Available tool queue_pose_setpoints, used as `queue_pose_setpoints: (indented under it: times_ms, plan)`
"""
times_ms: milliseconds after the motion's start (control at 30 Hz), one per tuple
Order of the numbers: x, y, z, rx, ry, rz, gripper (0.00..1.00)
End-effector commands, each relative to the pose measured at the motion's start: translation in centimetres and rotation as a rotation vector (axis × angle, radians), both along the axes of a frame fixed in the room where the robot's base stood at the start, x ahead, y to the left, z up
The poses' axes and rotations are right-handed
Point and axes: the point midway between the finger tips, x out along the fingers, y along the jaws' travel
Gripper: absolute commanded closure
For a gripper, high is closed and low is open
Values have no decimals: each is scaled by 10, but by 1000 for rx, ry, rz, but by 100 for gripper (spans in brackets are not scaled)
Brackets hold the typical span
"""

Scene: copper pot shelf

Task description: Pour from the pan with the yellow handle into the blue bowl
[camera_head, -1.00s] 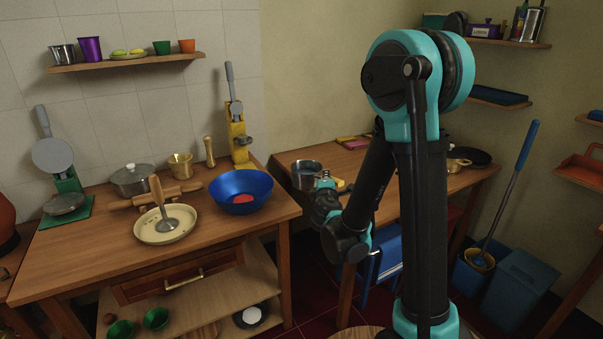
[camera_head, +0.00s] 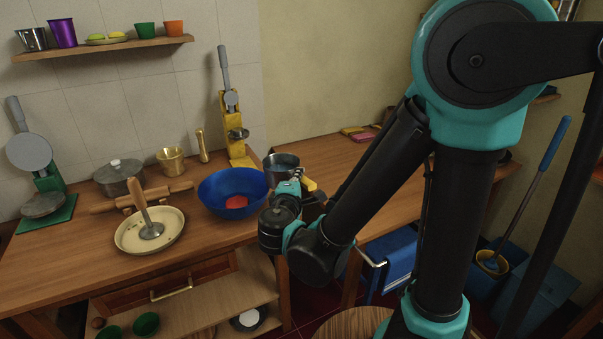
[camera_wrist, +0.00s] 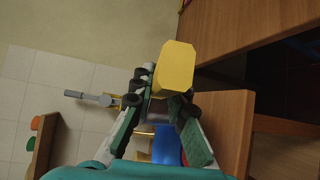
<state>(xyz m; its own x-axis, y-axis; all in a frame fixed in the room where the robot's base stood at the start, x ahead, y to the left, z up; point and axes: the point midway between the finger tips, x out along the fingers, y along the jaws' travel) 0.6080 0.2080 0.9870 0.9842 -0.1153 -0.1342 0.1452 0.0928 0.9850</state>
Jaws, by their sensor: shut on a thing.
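The pan (camera_head: 283,166) is a grey metal vessel with a yellow handle (camera_head: 309,184). My gripper (camera_head: 299,190) is shut on that handle, whose yellow end (camera_wrist: 175,68) shows large between the fingers (camera_wrist: 158,97) in the wrist view. The pan looks roughly upright, just right of the blue bowl (camera_head: 217,192) and apart from its rim; its contents cannot be made out. The bowl stands at the right end of the left table with a red thing (camera_head: 237,202) inside. A patch of blue, probably the bowl, shows beyond the fingers in the wrist view (camera_wrist: 166,145).
A yellow press (camera_head: 238,150) stands behind the bowl. A cream pan (camera_head: 130,239), rolling pin (camera_head: 165,193), lidded pot (camera_head: 119,178) and brass mortar (camera_head: 171,161) lie to its left. The right table (camera_head: 325,151) has clear room behind my arm. A gap separates the tables in front.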

Motion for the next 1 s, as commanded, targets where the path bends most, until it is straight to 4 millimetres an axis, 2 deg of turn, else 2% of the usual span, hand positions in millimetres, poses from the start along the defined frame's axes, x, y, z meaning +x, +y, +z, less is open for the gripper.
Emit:
queue_pose_setpoints:
  times_ms: [367, 867, 933, 1000]
  plan:
    - [-3, 23, 23, -183, -11, 1, 100]
    - [-1, 87, 26, -348, -19, 1, 100]
    - [-1, 90, 35, -421, -24, 0, 100]
    - [-1, 89, 35, -433, -22, 0, 100]
